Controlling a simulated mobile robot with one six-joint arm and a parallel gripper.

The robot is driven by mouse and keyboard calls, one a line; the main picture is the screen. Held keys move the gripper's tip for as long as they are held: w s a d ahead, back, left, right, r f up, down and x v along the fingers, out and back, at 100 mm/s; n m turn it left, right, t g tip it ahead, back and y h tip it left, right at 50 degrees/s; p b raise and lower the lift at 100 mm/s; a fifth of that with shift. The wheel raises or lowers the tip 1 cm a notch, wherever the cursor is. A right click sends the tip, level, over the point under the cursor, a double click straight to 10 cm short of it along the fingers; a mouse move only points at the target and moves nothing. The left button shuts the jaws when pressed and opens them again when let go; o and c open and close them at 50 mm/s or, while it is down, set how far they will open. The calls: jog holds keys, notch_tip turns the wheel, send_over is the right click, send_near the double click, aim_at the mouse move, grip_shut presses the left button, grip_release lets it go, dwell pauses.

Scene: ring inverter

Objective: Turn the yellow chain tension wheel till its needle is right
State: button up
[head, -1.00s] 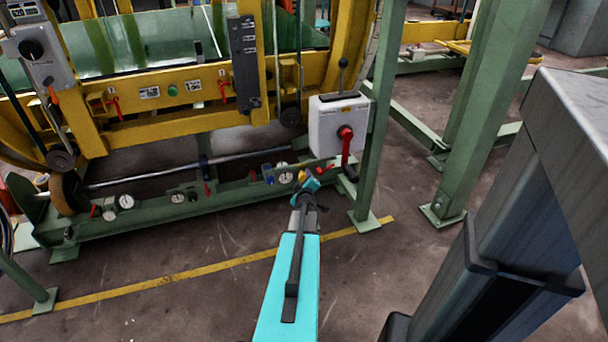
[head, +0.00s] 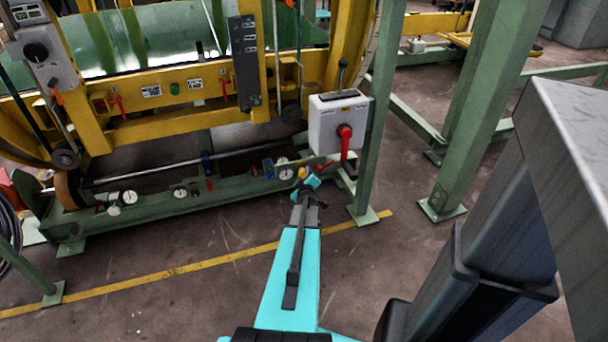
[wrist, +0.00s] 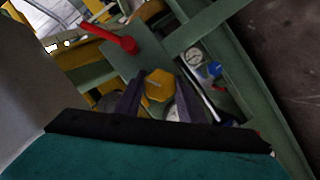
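The yellow wheel (wrist: 158,85) is a hexagonal knob in the wrist view, between the two dark fingers of my gripper (wrist: 157,100). The fingers are spread, one on each side of it; whether they touch it I cannot tell. In the head view the yellow wheel (head: 302,172) is a small spot at the tip of my teal gripper (head: 311,183), low on the green frame. A white dial (head: 285,174) sits just left of it, its needle too small to read. In the wrist view a pale dial (wrist: 173,110) is mostly hidden behind the right finger.
A grey box with a red handle (head: 345,135) hangs above and right of my gripper; the red handle (wrist: 118,39) also shows in the wrist view. A blue knob (wrist: 214,69) and another dial (wrist: 194,57) are nearby. A green post (head: 373,130) stands close on the right. The floor in front is clear.

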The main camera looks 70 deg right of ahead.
jog(key=o, duration=0.4)
jog(key=p+v, duration=0.1)
jog(key=v, duration=1.2)
jog(key=shift+a, duration=0.35)
jog(key=shift+s, duration=0.1)
dwell(0.6)
